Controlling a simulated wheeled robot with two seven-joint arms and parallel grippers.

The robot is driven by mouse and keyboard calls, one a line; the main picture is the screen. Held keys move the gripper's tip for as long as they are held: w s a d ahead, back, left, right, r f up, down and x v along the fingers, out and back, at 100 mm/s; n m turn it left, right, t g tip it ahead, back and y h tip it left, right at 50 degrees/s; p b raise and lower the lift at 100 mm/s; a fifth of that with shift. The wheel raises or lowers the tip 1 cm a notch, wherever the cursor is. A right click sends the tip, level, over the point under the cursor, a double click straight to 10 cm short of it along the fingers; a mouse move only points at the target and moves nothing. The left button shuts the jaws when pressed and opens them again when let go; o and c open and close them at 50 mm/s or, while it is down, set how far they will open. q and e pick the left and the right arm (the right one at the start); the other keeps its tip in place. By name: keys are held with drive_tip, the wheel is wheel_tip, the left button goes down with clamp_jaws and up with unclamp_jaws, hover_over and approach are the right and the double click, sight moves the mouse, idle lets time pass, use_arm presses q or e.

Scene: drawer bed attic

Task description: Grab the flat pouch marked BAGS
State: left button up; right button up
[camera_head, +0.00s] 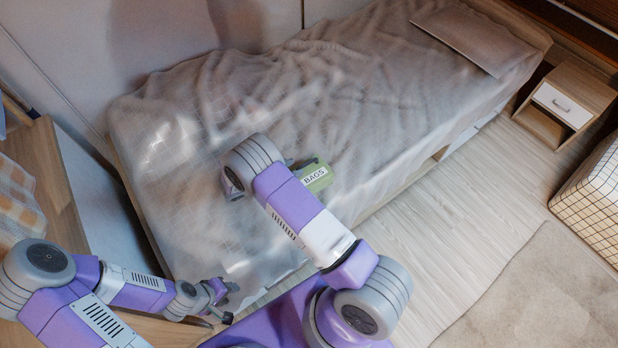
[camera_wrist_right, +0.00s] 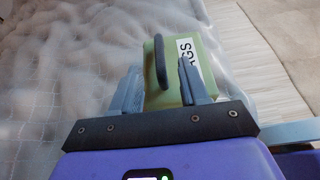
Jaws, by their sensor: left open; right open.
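The green pouch (camera_head: 318,178) lies on the bed near its front edge, with a white BAGS label facing up. It is partly hidden by my right arm in the head view. In the right wrist view the pouch (camera_wrist_right: 167,98) looks boxy, with a dark handle on its left side. My right gripper (camera_wrist_right: 159,64) is open, its two fingers reaching over the pouch, one on each side in the picture; I cannot tell if they touch it. My left gripper (camera_head: 227,301) is open and empty, low near the foot of the bed.
The bed (camera_head: 370,75) has a rumpled grey cover and a flat pillow (camera_head: 475,35) at the far end. A nightstand (camera_head: 565,103) stands right of it. A wooden desk (camera_head: 55,170) is at the left. The floor (camera_head: 450,220) beside the bed is clear.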

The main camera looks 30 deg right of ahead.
sight(304, 164)
drive_tip(key=b+x, duration=0.1)
drive_tip(key=x, duration=0.6)
drive_tip(key=shift+d+b, duration=0.1)
drive_tip(key=shift+b, duration=0.25)
clamp_jaws()
